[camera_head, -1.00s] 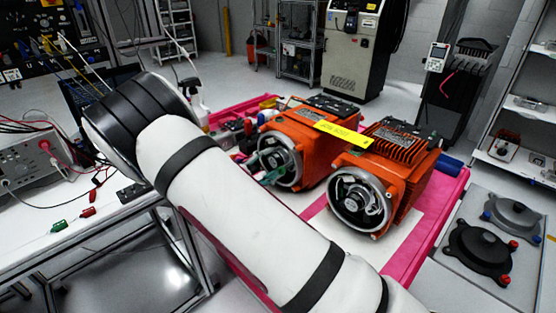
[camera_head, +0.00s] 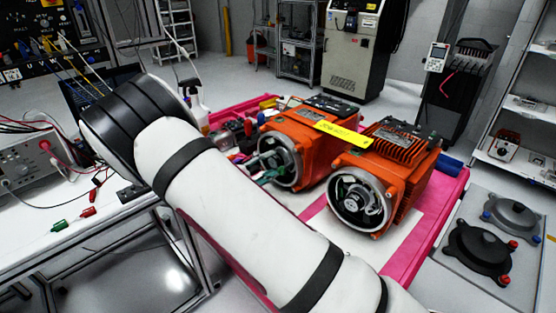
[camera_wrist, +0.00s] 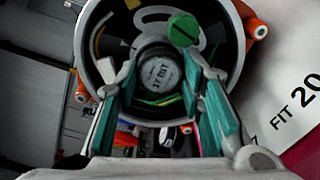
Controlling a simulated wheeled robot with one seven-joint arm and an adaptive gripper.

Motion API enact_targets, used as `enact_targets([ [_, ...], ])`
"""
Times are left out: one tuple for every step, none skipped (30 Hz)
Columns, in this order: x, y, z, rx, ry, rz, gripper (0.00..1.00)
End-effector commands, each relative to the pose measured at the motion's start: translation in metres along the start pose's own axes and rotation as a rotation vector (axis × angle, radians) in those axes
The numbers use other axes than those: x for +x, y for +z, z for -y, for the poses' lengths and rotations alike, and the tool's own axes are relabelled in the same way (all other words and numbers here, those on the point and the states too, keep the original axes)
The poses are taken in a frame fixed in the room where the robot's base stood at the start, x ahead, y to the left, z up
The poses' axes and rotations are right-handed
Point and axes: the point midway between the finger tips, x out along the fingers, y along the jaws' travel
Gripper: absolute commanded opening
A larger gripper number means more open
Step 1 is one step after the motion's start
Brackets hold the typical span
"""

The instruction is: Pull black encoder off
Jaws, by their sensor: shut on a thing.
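The black encoder (camera_wrist: 158,72) is a short dark cylinder with a round grey label reading "17 BIT". In the wrist view it sits between the fingertips of my gripper (camera_wrist: 161,80), which has teal pads and is shut on it. Behind it is the open round end of the left orange motor (camera_wrist: 249,28), with coloured wires inside. In the head view my gripper (camera_head: 267,172) is at the round end of the left orange motor (camera_head: 312,142). I cannot tell how far the encoder stands out from the housing.
A green slotted disc (camera_wrist: 183,30) is near the housing rim. A second orange motor (camera_head: 400,170) stands to the right, its round end open. A yellow label (camera_head: 343,134) lies across both. A pink-edged table (camera_head: 445,205) carries them. The left bench (camera_head: 60,255) holds instruments and cables.

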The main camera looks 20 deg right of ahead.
Motion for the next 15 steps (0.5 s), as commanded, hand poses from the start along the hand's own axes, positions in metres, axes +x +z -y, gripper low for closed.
enact_targets([
  [0.000,0.000,0.000,0.000,0.001,0.000,0.09],
  [-0.001,0.000,0.000,0.000,0.001,0.000,0.09],
  [-0.001,0.000,0.000,0.000,0.001,0.000,0.09],
  [-0.002,0.000,0.000,0.000,0.001,0.000,0.09],
  [-0.002,0.000,-0.001,0.000,0.001,0.000,0.09],
  [-0.003,0.000,-0.001,0.000,0.001,0.000,0.09],
  [-0.004,0.000,-0.001,0.000,0.001,0.000,0.09],
  [-0.005,0.000,-0.001,0.000,0.001,0.000,0.09],
  [-0.006,0.000,-0.001,0.000,0.001,0.000,0.09],
  [-0.007,0.000,-0.001,0.000,0.001,-0.001,0.09],
  [-0.008,0.000,-0.001,0.000,0.001,-0.001,0.09],
  [-0.009,0.000,-0.001,0.000,0.001,-0.001,0.09],
  [-0.010,0.000,-0.001,0.000,0.001,-0.001,0.09],
  [-0.011,0.000,-0.001,0.000,0.001,-0.001,0.09],
  [-0.011,0.000,-0.001,0.000,0.001,-0.001,0.09],
])
